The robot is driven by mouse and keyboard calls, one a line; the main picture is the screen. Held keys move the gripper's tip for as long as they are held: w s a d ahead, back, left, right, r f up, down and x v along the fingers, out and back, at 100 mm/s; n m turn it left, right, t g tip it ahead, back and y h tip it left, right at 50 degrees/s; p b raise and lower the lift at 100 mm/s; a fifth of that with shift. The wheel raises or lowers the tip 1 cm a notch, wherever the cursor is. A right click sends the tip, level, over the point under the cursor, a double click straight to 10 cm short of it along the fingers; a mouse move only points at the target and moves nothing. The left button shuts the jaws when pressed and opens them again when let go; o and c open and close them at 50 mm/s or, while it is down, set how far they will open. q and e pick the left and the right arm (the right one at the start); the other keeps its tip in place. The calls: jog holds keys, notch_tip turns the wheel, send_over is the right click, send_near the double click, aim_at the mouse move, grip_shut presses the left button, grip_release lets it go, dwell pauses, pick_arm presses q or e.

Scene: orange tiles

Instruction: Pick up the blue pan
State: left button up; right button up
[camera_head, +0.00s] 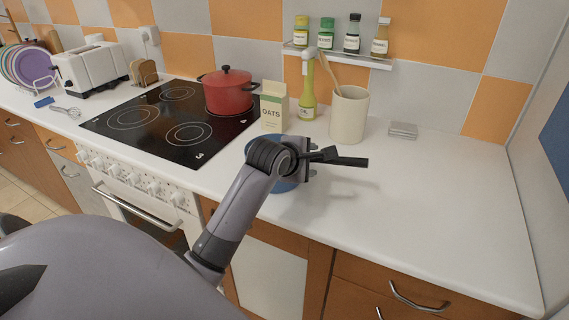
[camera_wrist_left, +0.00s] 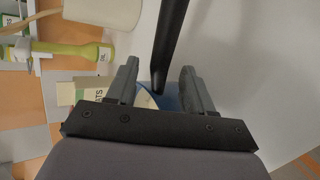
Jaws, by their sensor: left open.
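The blue pan (camera_head: 283,187) sits on the white counter right of the stove, mostly hidden by my left wrist in the head view. Its black handle (camera_head: 350,161) points right. My left gripper (camera_head: 313,160) is at the handle's pan end. In the wrist view the open fingers (camera_wrist_left: 160,67) stand on either side of the handle (camera_wrist_left: 168,45), with a gap on both sides. A bit of the blue pan (camera_wrist_left: 172,102) shows between the fingers. Whether the handle is fully within finger depth is unclear. My right gripper is not in view.
An oats carton (camera_head: 274,107), a green-yellow bottle (camera_head: 309,92) and a cream utensil crock (camera_head: 349,114) stand just behind the pan. A red pot (camera_head: 228,92) is on the black cooktop (camera_head: 150,118). Small grey squares (camera_head: 403,130) lie back right. The right counter is clear.

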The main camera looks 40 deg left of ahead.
pick_arm(q)
jog(key=shift+w+a+f, duration=0.1)
jog(key=shift+w+f, duration=0.2)
jog(key=shift+w, duration=0.2)
